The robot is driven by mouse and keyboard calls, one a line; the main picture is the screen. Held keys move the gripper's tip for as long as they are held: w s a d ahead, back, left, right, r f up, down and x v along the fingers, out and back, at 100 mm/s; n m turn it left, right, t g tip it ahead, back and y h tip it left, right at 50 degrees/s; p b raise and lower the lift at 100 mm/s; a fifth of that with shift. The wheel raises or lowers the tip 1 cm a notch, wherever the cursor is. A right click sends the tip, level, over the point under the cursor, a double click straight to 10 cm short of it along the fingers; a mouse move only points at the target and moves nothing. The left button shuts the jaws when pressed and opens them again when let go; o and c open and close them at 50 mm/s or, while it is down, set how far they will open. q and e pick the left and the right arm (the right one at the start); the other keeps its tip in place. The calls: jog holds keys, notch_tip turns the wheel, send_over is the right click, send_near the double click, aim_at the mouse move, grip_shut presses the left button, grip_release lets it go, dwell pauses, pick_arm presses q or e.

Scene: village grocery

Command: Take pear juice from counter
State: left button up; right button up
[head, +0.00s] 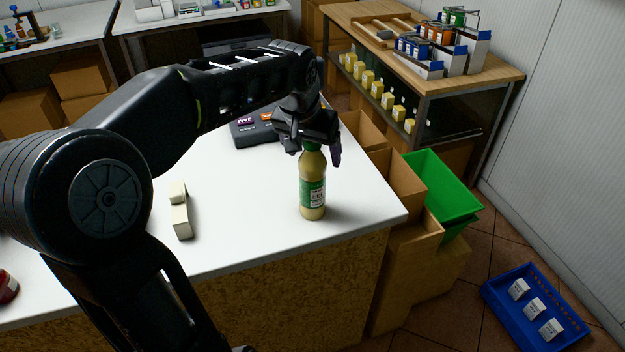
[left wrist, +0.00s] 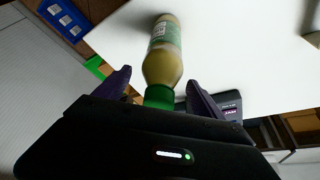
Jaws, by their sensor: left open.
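The pear juice bottle (head: 312,187) has a pale body, a green label and a green cap. It stands upright on the white counter (head: 245,210) near its right corner. My left gripper (head: 318,155) is over the top of the bottle, with its fingers around the cap area. In the left wrist view the bottle (left wrist: 163,65) lies between the two open fingers of the gripper (left wrist: 160,88), with gaps on both sides. The fingers do not appear to touch it. My right gripper is not in view.
A dark box-like device (head: 252,130) stands on the counter behind the gripper. Small cream blocks (head: 180,212) are left of the bottle, and a red-lidded jar (head: 7,287) is at the far left. Cardboard boxes (head: 403,190) and a green crate (head: 440,185) stand beyond the right edge.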

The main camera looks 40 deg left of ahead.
pick_arm(q)
jog(key=shift+x, duration=1.05)
jog(key=shift+r, duration=0.1)
jog(key=shift+c, duration=0.6)
grip_shut()
